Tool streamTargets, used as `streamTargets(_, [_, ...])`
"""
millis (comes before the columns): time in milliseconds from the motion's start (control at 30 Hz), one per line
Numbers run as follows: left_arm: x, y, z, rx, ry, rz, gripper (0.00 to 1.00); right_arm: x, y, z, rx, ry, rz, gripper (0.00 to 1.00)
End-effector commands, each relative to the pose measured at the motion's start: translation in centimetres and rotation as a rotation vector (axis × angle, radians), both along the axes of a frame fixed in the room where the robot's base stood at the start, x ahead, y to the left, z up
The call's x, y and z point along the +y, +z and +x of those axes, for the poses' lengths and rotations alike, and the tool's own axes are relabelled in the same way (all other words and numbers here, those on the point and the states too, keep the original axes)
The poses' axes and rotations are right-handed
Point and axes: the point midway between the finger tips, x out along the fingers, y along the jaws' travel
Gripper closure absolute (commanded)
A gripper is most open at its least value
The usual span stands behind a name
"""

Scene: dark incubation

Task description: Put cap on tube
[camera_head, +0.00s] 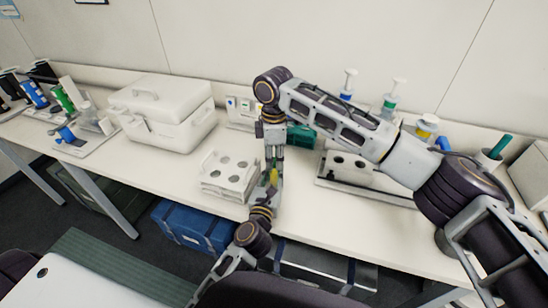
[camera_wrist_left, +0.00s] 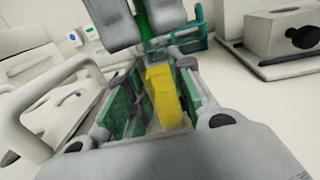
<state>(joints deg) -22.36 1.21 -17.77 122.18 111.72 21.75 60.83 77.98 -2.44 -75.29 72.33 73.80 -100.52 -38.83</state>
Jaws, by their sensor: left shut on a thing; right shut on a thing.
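My left gripper (camera_wrist_left: 160,78) is shut on a yellow thing (camera_wrist_left: 164,98), which looks like the tube. It stands between the green finger pads in the left wrist view and shows small in the head view (camera_head: 273,176). My right gripper (camera_head: 275,153) points down just above the left one. In the left wrist view its grey fingers are shut on a narrow green thing (camera_wrist_left: 145,16), which looks like the cap. The green thing is above the yellow one. Whether they touch is unclear. In the head view the grippers largely hide both.
A white rack with holes (camera_head: 224,184) stands left of the grippers. A teal rack (camera_head: 301,137) is behind them, and another holed rack (camera_head: 372,186) is at the right. A white cooler box (camera_head: 165,112) stands back left. Pipettes and bottles line the back. The table front is clear.

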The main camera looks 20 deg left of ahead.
Motion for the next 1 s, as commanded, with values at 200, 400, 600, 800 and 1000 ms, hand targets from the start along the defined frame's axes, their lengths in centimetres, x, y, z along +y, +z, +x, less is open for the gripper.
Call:
streamTargets(200, [-0.01,0.01,0.0,0.0,0.0,0.0,1.0,0.01,0.01,0.02,-0.001,-0.007,0.0,1.0])
streamTargets(400, [-0.02,0.01,-0.01,0.0,0.0,0.0,1.0,0.05,-0.01,-0.04,0.002,-0.097,0.001,1.0])
streamTargets(600, [-0.03,0.01,-0.01,0.0,-0.001,0.0,1.0,0.06,-0.01,-0.02,0.001,-0.268,0.001,1.0])
streamTargets(800, [-0.03,0.01,-0.01,0.0,-0.001,0.0,1.0,0.06,-0.02,0.01,0.001,-0.444,0.001,1.0])
streamTargets(1000, [-0.04,0.01,-0.01,0.0,-0.001,0.0,1.0,0.09,-0.03,-0.02,0.001,-0.619,0.0,1.0])
